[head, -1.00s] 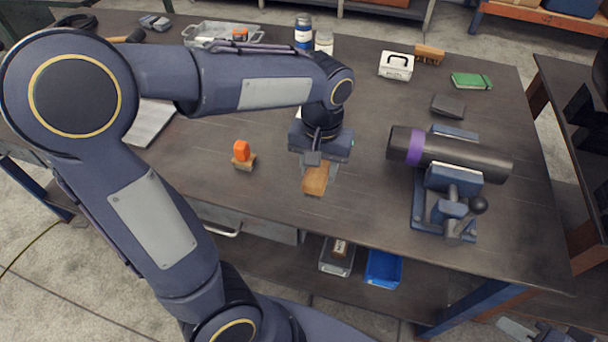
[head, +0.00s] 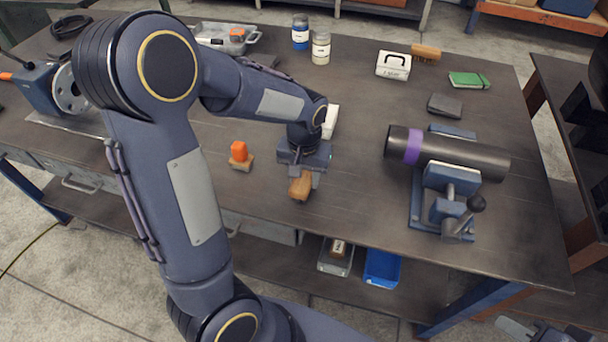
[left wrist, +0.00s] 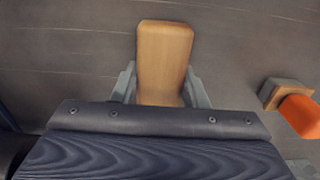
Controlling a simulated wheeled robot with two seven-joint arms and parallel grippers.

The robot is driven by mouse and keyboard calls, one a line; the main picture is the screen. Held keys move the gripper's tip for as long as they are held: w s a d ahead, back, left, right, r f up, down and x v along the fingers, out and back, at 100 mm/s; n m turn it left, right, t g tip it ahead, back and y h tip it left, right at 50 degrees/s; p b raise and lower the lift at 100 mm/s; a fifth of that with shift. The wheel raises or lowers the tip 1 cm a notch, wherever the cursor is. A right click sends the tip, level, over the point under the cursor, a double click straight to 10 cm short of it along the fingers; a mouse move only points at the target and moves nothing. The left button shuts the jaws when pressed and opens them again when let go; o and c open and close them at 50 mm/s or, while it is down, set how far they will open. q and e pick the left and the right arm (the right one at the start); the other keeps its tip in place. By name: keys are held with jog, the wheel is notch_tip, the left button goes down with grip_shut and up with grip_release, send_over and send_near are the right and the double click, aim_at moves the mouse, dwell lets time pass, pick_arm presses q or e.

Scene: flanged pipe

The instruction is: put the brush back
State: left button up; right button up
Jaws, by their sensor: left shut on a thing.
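My left gripper (head: 303,178) is shut on a tan wooden block, which looks like the back of the brush (head: 299,190). It holds the brush over the front middle part of the table, clear of other objects. In the left wrist view the brush (left wrist: 164,55) points away between the two grey fingers. Its bristles are hidden, and I cannot tell its height over the table. What looks like my right gripper (head: 518,328) is partly visible at the bottom right edge, and its opening is unclear.
An orange-topped wooden piece (head: 240,156) stands left of the left gripper. A dark pipe with a purple band (head: 470,158) lies in a blue vise (head: 447,205) on the right. A bristled wooden brush (head: 425,52), white box (head: 393,66) and jars (head: 321,48) stand at the back.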

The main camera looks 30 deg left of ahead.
aim_at(304, 174)
pick_arm(q)
jog(key=shift+f, duration=0.1)
jog(key=o, duration=1)
jog(key=shift+c, duration=0.2)
notch_tip(304, 174, up, 11)
jog(key=s+d+t+h, duration=0.2)
jog(key=s, duration=0.6)
jog(key=s+d+m+t+h, duration=0.1)
jog(key=s+d+t, duration=0.1)
jog(key=s, duration=0.7)
jog(key=shift+r+t+h+p, duration=0.4)
jog(key=shift+r+t, duration=0.05)
jog(key=shift+t, duration=0.35)
jog(key=shift+d, duration=0.1)
